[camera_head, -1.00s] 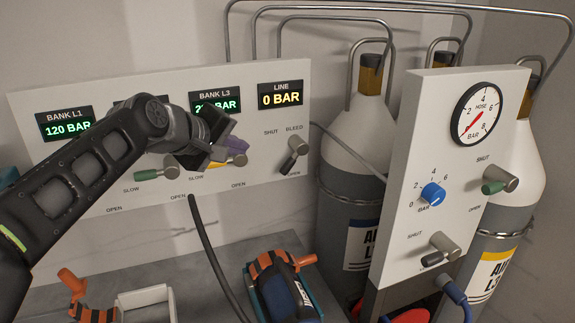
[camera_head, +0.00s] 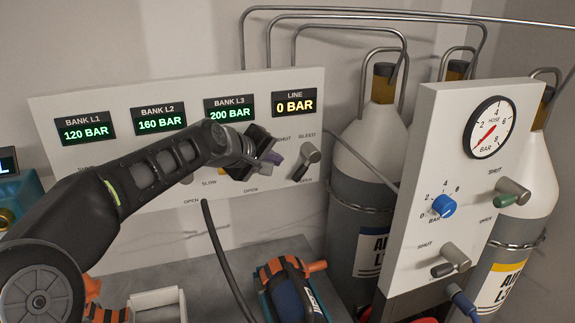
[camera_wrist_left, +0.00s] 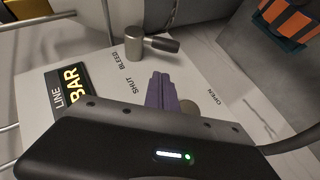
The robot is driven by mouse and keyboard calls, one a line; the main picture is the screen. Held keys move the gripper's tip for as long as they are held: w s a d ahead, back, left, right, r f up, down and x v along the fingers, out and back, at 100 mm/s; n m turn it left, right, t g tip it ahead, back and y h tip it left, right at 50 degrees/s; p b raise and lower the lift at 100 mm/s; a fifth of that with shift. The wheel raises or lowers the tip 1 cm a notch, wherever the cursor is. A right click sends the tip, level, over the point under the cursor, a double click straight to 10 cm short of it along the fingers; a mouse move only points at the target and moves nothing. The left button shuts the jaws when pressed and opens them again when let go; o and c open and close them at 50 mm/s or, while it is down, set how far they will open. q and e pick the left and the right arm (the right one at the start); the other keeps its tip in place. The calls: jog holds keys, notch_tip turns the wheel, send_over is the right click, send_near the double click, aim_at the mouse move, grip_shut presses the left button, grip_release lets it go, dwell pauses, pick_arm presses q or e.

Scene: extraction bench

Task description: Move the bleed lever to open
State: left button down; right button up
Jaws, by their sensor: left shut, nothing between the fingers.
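The bleed lever (camera_head: 309,156) is a grey knob with a dark handle on the white panel, below the BLEED label. Its handle points down and slightly left, its tip beside a partly covered OPEN label. In the left wrist view the lever (camera_wrist_left: 136,44) is at the upper middle, its handle pointing right. My left gripper (camera_head: 275,157) is shut and empty, its purple fingertips a little left of the lever and apart from it. The fingers (camera_wrist_left: 162,92) also show in the left wrist view, near the SHUT label. My right gripper is not in view.
The panel (camera_head: 235,187) carries bank displays and a LINE display (camera_head: 295,104) reading 0 BAR. A second panel (camera_head: 417,200) with a gauge (camera_head: 490,127) and blue knob (camera_head: 444,206) stands right, before gas cylinders (camera_head: 378,140).

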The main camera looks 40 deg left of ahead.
aim_at(298, 178)
pick_arm(q)
jog(key=w+d+f, duration=0.1)
jog(key=w+d+f+p, duration=0.1)
jog(key=shift+w+d+f, duration=0.2)
jog(key=shift+f, duration=0.1)
jog(key=f+n+t+b, duration=0.1)
jog(key=b, duration=0.8)
jog(key=w+d+f+n+t+h+b, duration=0.1)
jog(key=f+t+b, duration=0.1)
jog(key=b, duration=0.7)
jog(key=w+f+t+b, duration=0.1)
jog(key=t+b, duration=0.1)
jog(key=b, duration=0.8)
jog(key=shift+d+f+n+h, duration=0.15)
jog(key=shift+d+n+h, duration=0.15)
jog(key=shift+n, duration=0.1)
jog(key=shift+s+a, duration=0.1)
jog(key=shift+a, duration=0.05)
